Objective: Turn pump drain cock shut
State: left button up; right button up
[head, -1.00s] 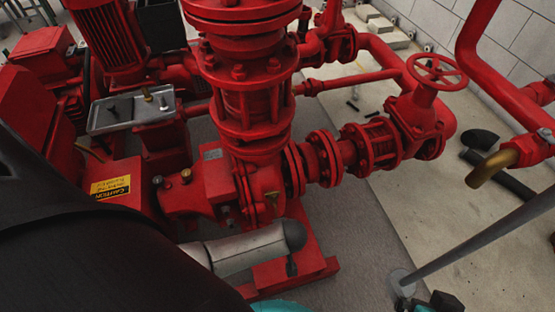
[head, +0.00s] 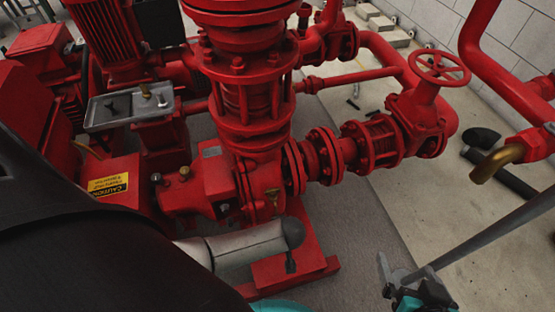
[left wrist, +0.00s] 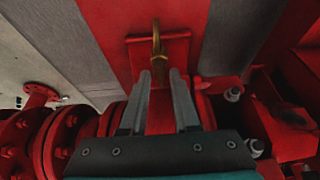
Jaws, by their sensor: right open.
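The brass drain cock (left wrist: 157,45) shows in the left wrist view in front of a red plate, upright and narrow. A small brass fitting (head: 272,194) also shows low on the red pump casing (head: 210,185) in the head view; I cannot tell for sure that it is the same piece. My left gripper (left wrist: 161,76) has its two grey fingers apart, with the lower end of the cock in line with the gap. I cannot tell whether they touch it. My right gripper (head: 388,268) is open and empty at the bottom right of the head view, away from the pump.
A red valve handwheel (head: 441,68) and flanged pipe stand right of the pump. A brass-ended red pipe (head: 497,162) and a slanted grey pole (head: 490,232) are at the right. A metal tray (head: 105,112) sits at the left.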

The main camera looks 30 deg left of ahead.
pick_arm(q)
grip_shut()
dwell(0.5)
